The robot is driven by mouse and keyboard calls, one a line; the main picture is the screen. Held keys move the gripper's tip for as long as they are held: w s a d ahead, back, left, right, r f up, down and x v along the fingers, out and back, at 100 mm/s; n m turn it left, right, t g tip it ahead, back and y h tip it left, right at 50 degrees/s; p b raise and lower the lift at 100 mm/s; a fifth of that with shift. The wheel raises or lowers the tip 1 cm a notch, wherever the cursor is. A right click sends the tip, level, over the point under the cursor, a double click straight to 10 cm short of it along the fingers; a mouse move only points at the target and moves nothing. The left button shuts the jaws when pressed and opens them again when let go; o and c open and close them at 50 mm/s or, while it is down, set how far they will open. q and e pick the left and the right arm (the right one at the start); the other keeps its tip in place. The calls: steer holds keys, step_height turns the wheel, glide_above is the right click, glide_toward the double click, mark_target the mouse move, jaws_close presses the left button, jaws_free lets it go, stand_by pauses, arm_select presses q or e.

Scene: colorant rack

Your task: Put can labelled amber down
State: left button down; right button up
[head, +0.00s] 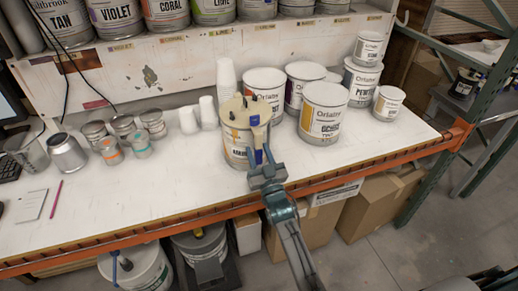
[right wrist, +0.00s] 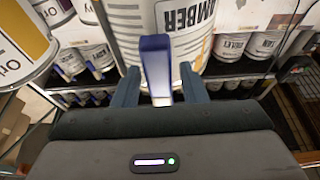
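The can labelled amber (head: 236,150) is white with a yellow band and a tan lid, and stands roughly upright near the front middle of the white bench. A blue handle (head: 257,134) sticks out on its near side. My right gripper (head: 261,160) is at this handle, its fingers on either side. In the right wrist view the blue handle (right wrist: 157,68) sits between the two fingers, with the amber label (right wrist: 187,18) behind it. I cannot tell whether the can's base touches the bench. My left gripper is not in view.
Other colorant cans, such as the ochre can (head: 323,112), stand just right of the amber can. White cups (head: 226,78) are behind it. Small tins (head: 123,125) and a silver can (head: 66,152) are at left.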

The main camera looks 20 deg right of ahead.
steer(key=shift+r, duration=0.25)
steer(key=shift+s+f, duration=0.25)
steer(key=shift+s, duration=0.1)
steer(key=b+v, duration=0.4)
steer(key=v, duration=0.7)
steer(key=shift+s+r, duration=0.1)
steer(key=shift+r, duration=0.05)
